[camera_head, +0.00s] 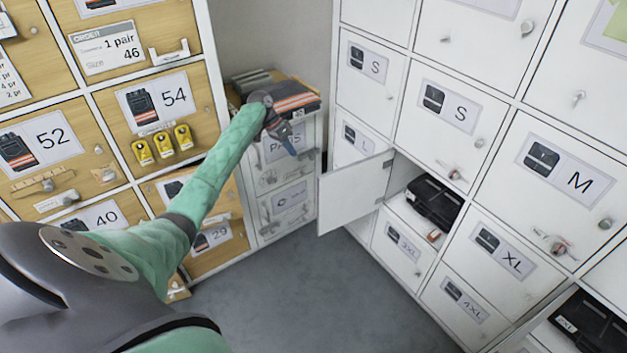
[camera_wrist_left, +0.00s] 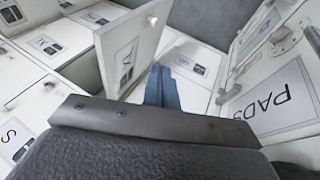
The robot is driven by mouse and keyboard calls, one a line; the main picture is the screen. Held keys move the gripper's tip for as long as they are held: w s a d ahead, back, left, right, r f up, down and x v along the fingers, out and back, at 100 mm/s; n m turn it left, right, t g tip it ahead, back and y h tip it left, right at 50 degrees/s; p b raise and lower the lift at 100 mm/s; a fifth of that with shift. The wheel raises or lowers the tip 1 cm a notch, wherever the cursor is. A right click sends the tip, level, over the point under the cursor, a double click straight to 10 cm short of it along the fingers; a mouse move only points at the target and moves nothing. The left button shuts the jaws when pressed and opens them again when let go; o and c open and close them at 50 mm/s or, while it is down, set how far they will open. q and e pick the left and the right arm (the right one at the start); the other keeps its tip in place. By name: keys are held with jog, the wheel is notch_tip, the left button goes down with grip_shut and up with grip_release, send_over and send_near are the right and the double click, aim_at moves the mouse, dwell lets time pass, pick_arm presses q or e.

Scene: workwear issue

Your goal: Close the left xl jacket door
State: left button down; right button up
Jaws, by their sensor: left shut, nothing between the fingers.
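The open white door (camera_head: 354,195) stands swung out from its compartment in the right-hand white locker wall. Its bare inner face shows in the head view. In the left wrist view the door (camera_wrist_left: 142,42) shows a labelled face, too slanted to read surely. The open compartment holds a dark folded item (camera_head: 434,203). My left gripper (camera_head: 293,147) is shut and empty, above and left of the door in the head view. Its blue fingers (camera_wrist_left: 163,86) appear just beside the door in the left wrist view; contact cannot be told. My right gripper is out of view.
Left are wooden-fronted lockers (camera_head: 55,140) with number labels. A white PADS drawer (camera_head: 280,152) in the corner unit is close behind my left gripper, with folded clothing (camera_head: 292,98) on top. Another open compartment (camera_head: 590,325) is at lower right. Grey floor (camera_head: 300,300) is clear.

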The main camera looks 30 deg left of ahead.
pick_arm(q)
jog(key=s+d+f+m+h+p, duration=0.1)
jog(key=d+f+p, duration=0.3)
jog(key=d+f, duration=0.4)
jog(key=d+m, duration=0.1)
jog(key=d, duration=0.1)
jog(key=shift+s+d+m, duration=0.35)
jog(key=shift+m, duration=0.05)
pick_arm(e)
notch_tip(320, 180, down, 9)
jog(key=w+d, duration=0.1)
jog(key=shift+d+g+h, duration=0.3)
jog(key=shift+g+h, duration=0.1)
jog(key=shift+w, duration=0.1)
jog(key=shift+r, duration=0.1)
